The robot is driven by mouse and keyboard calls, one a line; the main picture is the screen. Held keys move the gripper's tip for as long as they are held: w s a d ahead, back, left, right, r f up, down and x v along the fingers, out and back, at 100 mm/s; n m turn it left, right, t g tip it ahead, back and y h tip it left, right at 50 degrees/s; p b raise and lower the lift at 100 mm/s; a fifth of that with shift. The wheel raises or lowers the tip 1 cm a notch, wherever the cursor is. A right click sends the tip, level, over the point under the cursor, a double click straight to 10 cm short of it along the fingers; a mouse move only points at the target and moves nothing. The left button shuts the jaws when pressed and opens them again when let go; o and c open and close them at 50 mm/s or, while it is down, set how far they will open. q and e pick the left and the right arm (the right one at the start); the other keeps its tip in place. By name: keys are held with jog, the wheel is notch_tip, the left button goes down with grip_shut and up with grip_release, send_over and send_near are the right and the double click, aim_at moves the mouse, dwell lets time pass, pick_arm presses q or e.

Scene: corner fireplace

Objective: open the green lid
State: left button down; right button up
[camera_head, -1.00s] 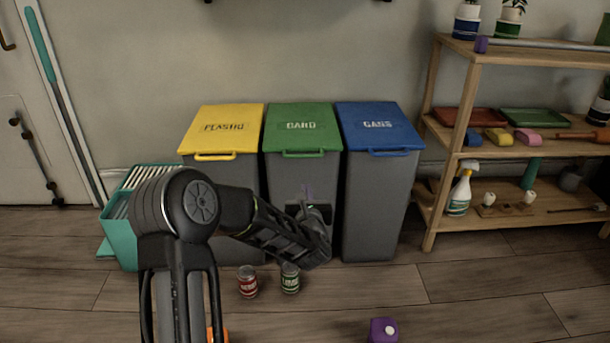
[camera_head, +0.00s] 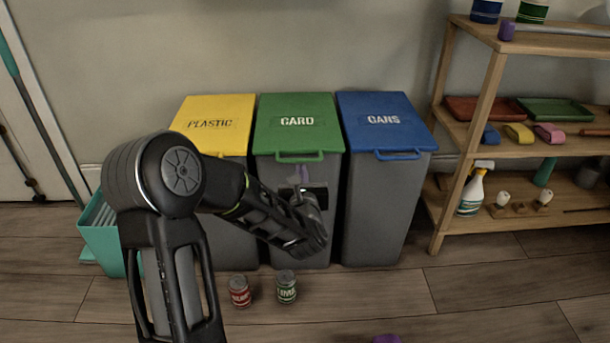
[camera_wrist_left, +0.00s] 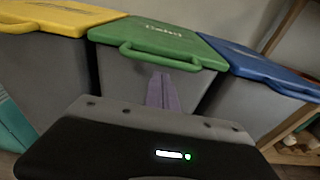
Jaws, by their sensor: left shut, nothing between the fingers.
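The green lid (camera_head: 297,122), marked CARD, lies closed on the middle grey bin (camera_head: 271,215). Its green handle (camera_head: 299,157) sticks out at the front edge. My left gripper (camera_head: 305,178) is in front of this bin, just below the handle, with its purple fingers shut and empty. In the left wrist view the shut fingers (camera_wrist_left: 162,90) point up toward the green handle (camera_wrist_left: 160,57), and a gap to it cannot be judged surely. My left forearm hides part of the bin fronts.
A yellow-lidded bin (camera_head: 211,118) stands left and a blue-lidded bin (camera_head: 386,118) right, close beside the green one. Two cans, red (camera_head: 240,292) and green (camera_head: 286,288), stand on the floor in front. A wooden shelf (camera_head: 480,137) stands at the right.

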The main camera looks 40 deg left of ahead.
pick_arm(q)
jog(key=shift+s+r, duration=0.1)
jog(key=shift+r, duration=0.35)
pick_arm(e)
jog(key=shift+w+a, duration=0.15)
jog(key=shift+w, duration=0.15)
